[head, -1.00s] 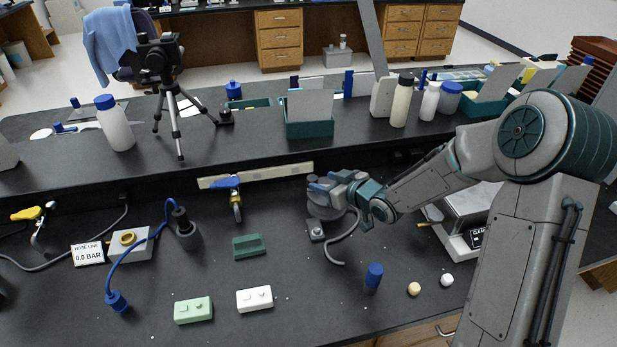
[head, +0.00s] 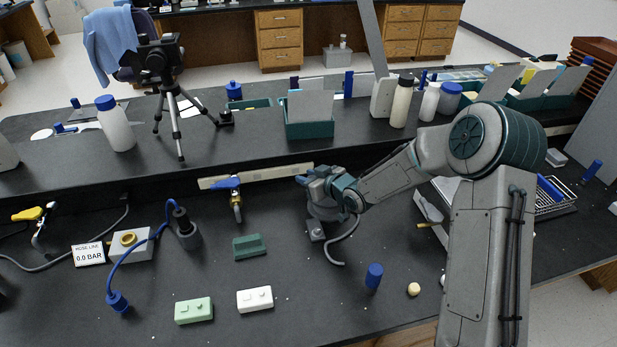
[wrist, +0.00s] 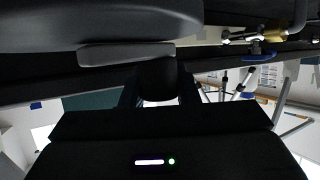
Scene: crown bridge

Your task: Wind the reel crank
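The grey reel (head: 322,208) stands on the bench near the back ledge, with a grey hose (head: 345,243) curving from it to the right and forward. My gripper (head: 303,181) is at the top of the reel, and it hides the crank in the head view. In the wrist view, the reel's large grey drum (wrist: 100,22) fills the top left, with a lighter grey crank bar (wrist: 125,53) below it. A dark round crank knob (wrist: 158,76) sits between my two fingers, which appear to touch it on both sides.
A blue-handled tap (head: 233,190) is left of the reel. A green block (head: 249,246), a white block (head: 255,299) and a pressure sign (head: 88,254) are further left. A raised ledge runs behind.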

